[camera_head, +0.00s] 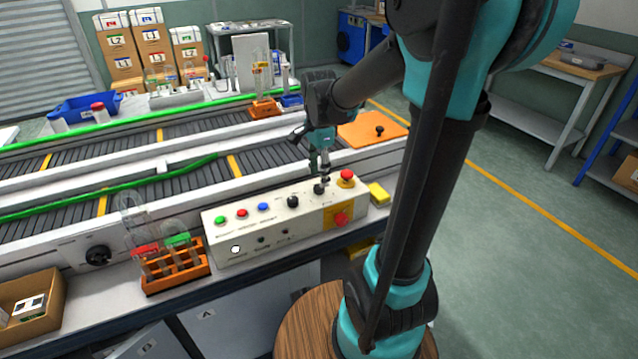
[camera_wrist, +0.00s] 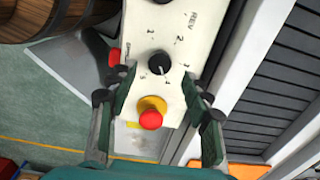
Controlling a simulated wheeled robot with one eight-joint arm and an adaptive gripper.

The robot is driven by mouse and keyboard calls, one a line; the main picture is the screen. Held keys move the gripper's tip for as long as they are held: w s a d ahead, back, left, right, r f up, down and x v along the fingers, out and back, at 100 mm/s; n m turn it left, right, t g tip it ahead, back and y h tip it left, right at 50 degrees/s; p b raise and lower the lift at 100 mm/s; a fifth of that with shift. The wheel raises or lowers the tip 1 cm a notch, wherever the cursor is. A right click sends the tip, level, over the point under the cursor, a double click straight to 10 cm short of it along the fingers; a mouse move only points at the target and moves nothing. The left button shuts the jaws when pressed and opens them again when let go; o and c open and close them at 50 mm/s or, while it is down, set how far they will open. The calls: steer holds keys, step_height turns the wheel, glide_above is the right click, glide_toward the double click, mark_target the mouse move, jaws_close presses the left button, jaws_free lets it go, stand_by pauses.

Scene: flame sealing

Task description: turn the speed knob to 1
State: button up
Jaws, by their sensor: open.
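The cream control panel (camera_head: 270,228) stands at the front edge of the conveyor bench. A black knob (camera_head: 319,189) with small numbers around it sits on its top face, beside the red emergency button (camera_head: 346,176). In the wrist view this knob (camera_wrist: 160,63) lies between the fingertips of my gripper (camera_wrist: 157,78), with a gap on both sides. My gripper (camera_head: 323,178) is open, pointing down just above the panel, and holds nothing. The knob's pointer is too small to read surely. A second black knob (camera_head: 292,201) sits to its left.
Green, red and blue buttons (camera_head: 242,213) line the panel's left part. The emergency button (camera_wrist: 150,119) is close to the fingers. An orange tube rack (camera_head: 176,270) stands left of the panel, and a yellow block (camera_head: 378,193) lies to its right.

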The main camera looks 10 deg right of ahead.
mark_target(319, 187)
steer(key=shift+f, duration=2)
jaws_close()
